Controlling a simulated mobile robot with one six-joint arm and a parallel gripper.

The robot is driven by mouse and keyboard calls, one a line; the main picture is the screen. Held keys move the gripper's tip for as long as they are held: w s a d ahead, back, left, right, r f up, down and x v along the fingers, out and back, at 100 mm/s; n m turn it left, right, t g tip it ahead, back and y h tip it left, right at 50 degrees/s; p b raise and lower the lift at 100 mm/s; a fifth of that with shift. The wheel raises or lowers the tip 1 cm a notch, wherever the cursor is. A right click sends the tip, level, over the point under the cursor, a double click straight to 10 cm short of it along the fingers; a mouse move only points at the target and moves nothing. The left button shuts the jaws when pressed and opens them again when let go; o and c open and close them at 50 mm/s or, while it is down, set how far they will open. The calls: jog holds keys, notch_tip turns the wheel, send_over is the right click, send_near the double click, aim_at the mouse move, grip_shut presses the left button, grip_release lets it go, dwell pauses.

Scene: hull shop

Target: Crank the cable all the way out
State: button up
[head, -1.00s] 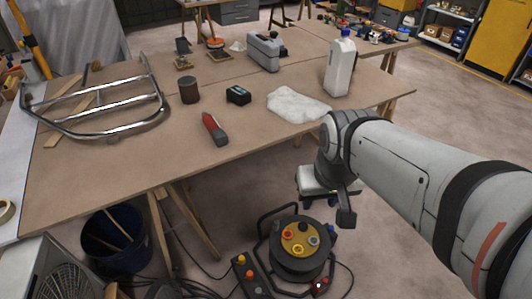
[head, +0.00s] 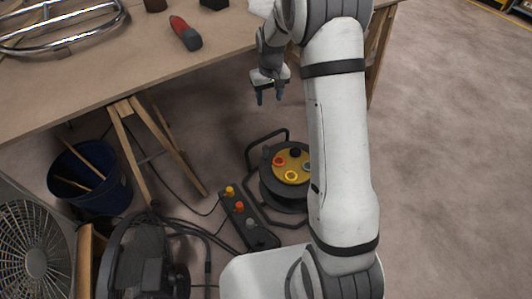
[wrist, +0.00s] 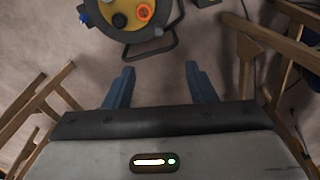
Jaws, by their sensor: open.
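The cable reel (head: 270,190) stands on the floor in a dark tubular frame, with a yellow face carrying round coloured sockets. My arm hides its right side in the head view. The reel (wrist: 130,34) is cut off by the top edge of the wrist view. A black round knob (head: 295,153) shows on the face; I cannot tell if it is the crank. Dark cable runs left across the floor. My gripper (head: 270,97) is open and empty, above and apart from the reel, near the table's edge. Its blue fingers (wrist: 160,68) point toward the reel's frame.
A box with coloured buttons (head: 238,207) lies left of the reel. A black fan (head: 140,252), a grey fan (head: 36,240) and a blue bucket (head: 105,200) crowd the lower left. The worktable (head: 110,75) and trestle legs (head: 150,140) stand behind. Floor at right is clear.

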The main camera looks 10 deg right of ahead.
jog(key=n+b, duration=0.1)
jog(key=b, duration=0.7)
send_over(266, 151)
jog(key=w, duration=0.2)
jog(key=shift+g, duration=0.4)
notch_tip(266, 151, down, 31)
jog(key=shift+r, duration=0.1)
notch_tip(266, 151, down, 8)
jog(key=b, duration=0.3)
grip_shut()
jog(key=shift+d, duration=0.35)
jog(key=shift+s+a, duration=0.15)
jog(key=shift+a, duration=0.1)
